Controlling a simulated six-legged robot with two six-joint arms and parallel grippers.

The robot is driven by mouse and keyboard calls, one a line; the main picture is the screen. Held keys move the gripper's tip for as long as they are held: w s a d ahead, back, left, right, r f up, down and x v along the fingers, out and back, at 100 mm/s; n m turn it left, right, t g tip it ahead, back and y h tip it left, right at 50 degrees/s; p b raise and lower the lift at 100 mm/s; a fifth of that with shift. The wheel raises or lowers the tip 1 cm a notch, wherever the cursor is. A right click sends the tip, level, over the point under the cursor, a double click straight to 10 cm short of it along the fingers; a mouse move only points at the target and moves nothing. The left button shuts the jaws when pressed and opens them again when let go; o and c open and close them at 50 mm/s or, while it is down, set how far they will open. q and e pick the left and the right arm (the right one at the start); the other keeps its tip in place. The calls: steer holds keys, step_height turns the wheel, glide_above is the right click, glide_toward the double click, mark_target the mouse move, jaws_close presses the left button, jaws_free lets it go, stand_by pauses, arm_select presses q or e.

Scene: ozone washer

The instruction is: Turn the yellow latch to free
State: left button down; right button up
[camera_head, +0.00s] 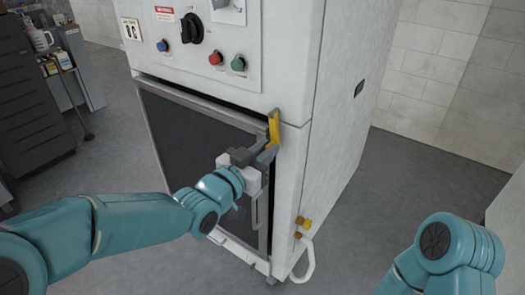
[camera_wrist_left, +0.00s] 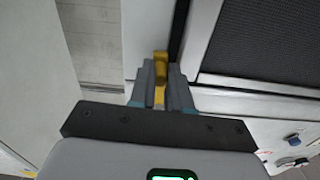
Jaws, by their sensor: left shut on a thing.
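The yellow latch (camera_head: 273,128) sits at the upper right edge of the dark-panelled door (camera_head: 190,130) of the white washer cabinet (camera_head: 345,90). My left gripper (camera_head: 268,152) reaches in from the left, with its fingers at the latch's lower end. In the left wrist view the latch (camera_wrist_left: 160,68) stands between the two grey fingers (camera_wrist_left: 160,90), which are shut on it. The fingers hide part of the latch. My right arm shows at the lower right of the head view, but its gripper is out of frame.
A black rotary knob (camera_head: 192,28) and blue, red and green buttons (camera_head: 215,59) are on the panel above the door. A door handle (camera_head: 257,208) hangs below my left gripper. Yellow fittings and a white hose (camera_head: 305,262) are low on the cabinet. Floor at right is clear.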

arm_select(q)
steer(key=n, duration=0.1)
steer(key=s+d+n+b, duration=0.1)
steer(key=shift+d+r+n, duration=0.1)
steer(key=shift+d+n, duration=0.05)
steer(key=shift+n, duration=0.15)
steer(key=n, duration=0.1)
steer(key=d+n, duration=0.1)
steer(key=shift+s+d+r+n+b, duration=0.1)
steer(key=shift+s+r+n+b, duration=0.2)
steer(key=shift+s+r+b, duration=0.1)
steer(key=n, duration=0.1)
steer(key=d+r+n, duration=0.1)
steer(key=n, duration=0.1)
steer(key=s+n+b, duration=0.1)
steer(key=shift+d+r+n, duration=0.3)
steer(key=shift+r, duration=0.1)
steer(key=shift+s+d+r+n+b, duration=0.15)
steer(key=shift+r+n+b, duration=0.25)
steer(key=shift+r+n, duration=0.55)
steer(key=shift+s+d+r+n+b, duration=0.2)
steer(key=shift+r+n+b, duration=0.25)
steer(key=shift+n, duration=0.95)
steer(key=shift+s+d+r+n+b, duration=0.15)
steer(key=shift+r+n+b, duration=0.2)
steer(key=shift+r+n, duration=0.6)
steer(key=shift+f+n, duration=0.2)
steer(key=shift+n, duration=0.1)
